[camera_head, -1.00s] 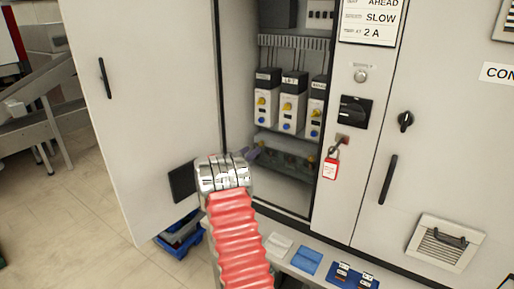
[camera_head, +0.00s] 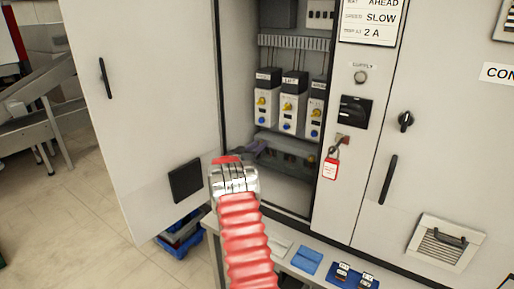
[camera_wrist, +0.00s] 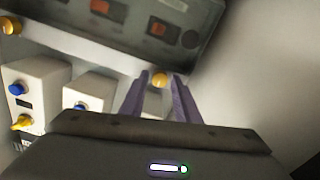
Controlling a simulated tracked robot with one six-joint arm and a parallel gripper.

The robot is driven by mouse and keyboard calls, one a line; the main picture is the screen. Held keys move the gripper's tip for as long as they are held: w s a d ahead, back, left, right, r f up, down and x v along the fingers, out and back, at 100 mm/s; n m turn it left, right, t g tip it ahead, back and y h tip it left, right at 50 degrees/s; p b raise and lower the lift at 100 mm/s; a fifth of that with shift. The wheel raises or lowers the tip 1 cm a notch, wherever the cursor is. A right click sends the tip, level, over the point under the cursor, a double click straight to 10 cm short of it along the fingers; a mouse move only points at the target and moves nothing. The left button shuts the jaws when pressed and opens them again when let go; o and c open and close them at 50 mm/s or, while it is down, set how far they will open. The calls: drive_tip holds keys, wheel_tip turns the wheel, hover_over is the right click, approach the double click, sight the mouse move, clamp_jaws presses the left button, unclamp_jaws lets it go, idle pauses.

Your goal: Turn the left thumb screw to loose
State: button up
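A brass thumb screw (camera_wrist: 160,80) shows between the tips of my gripper (camera_wrist: 158,84) in the wrist view. The two purple fingers stand apart, one on each side of it; whether they touch it I cannot tell. A second brass thumb screw (camera_wrist: 11,25) is at the far left of that view, at the other end of a grey unit (camera_wrist: 110,45) with orange-red windows. In the head view one brass screw (camera_head: 311,158) shows at the unit's right end. My gripper and wrist hide the left end there. The turn position of the screws is not readable.
Above the unit stand several white modules (camera_head: 288,112) with yellow and blue knobs. The open cabinet door (camera_head: 150,110) is at left. A red lockout tag (camera_head: 330,169) hangs at right. A shelf with blue items (camera_head: 307,261) lies below.

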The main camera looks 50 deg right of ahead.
clamp_jaws()
drive_tip(key=shift+a, duration=0.1)
